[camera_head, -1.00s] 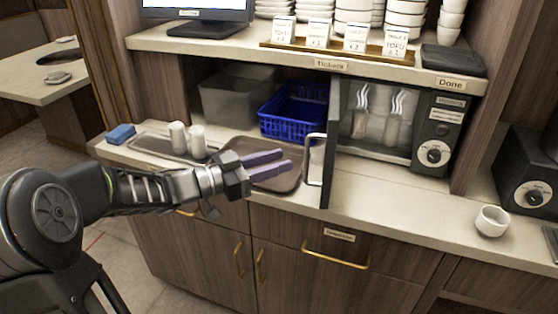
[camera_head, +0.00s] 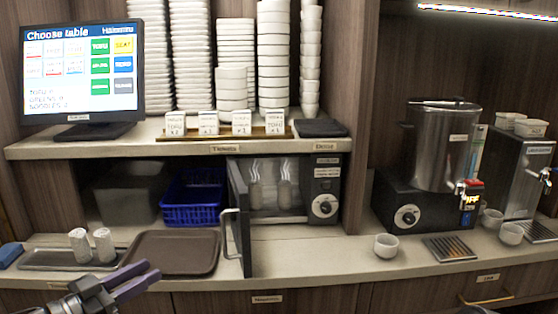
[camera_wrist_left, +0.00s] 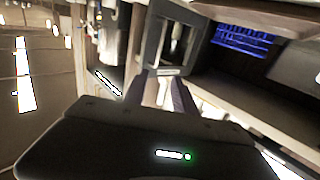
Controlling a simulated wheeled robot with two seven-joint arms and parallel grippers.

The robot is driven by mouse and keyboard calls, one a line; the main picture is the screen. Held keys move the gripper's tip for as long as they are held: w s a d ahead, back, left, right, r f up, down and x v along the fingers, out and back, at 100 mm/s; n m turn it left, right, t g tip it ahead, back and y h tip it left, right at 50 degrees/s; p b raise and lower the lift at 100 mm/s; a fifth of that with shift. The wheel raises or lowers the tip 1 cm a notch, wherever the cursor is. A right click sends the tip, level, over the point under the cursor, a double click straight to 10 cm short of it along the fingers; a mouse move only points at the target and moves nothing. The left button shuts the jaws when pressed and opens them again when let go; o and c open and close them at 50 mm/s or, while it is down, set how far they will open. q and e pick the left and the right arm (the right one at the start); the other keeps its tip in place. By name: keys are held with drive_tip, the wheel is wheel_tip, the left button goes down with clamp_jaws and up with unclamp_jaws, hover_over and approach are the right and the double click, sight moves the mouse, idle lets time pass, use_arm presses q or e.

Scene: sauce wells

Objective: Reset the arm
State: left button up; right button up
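My left gripper (camera_head: 153,270) reaches in from the lower left in the head view, in front of the counter and the brown tray. Its two purple-grey fingers are apart with nothing between them. The fingers also show in the left wrist view (camera_wrist_left: 162,88), spread and empty, with what looks like the microwave door frame beyond them. Most of my left arm is out of the head view. My right gripper cannot be made out.
The microwave door (camera_head: 239,215) stands open toward me, near the brown tray (camera_head: 172,252). A blue basket (camera_head: 194,214) sits behind the tray. Two white shakers (camera_head: 103,245) stand on a grey tray at left. A white cup (camera_head: 387,246) stands right of clear counter.

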use_arm(q)
drive_tip(key=w+a+f+n+t+y, duration=0.2)
drive_tip(key=w+a+f+n+y, duration=0.25)
drive_tip(key=f+y, duration=0.25)
drive_tip(key=s+d+f+n+g+y, duration=0.1)
drive_tip(key=s+d+f+n+g, duration=0.15)
drive_tip(key=f, duration=0.75)
drive_tip(key=s+d+f+n+g+y, duration=0.1)
drive_tip(key=d+f+g, duration=0.2)
drive_tip(key=f, duration=0.7)
drive_tip(key=s+d+f+g, duration=0.3)
drive_tip(key=s+d+f, duration=0.3)
drive_tip(key=s, duration=0.3)
drive_tip(key=s+d+f+n+g+h+p, duration=0.1)
drive_tip(key=s+d+f+g, duration=0.2)
drive_tip(key=s+d+f, duration=0.3)
drive_tip(key=s+d+f+g, duration=0.4)
drive_tip(key=s+d+f, duration=0.3)
drive_tip(key=s, duration=0.5)
drive_tip(key=shift+f+h, duration=0.35)
drive_tip(key=shift+h, duration=0.05)
use_arm(e)
drive_tip(key=shift+s+a+r, duration=0.2)
drive_tip(key=shift+s+r, duration=0.1)
drive_tip(key=shift+r, duration=0.45)
use_arm(q)
drive_tip(key=shift+s, duration=0.1)
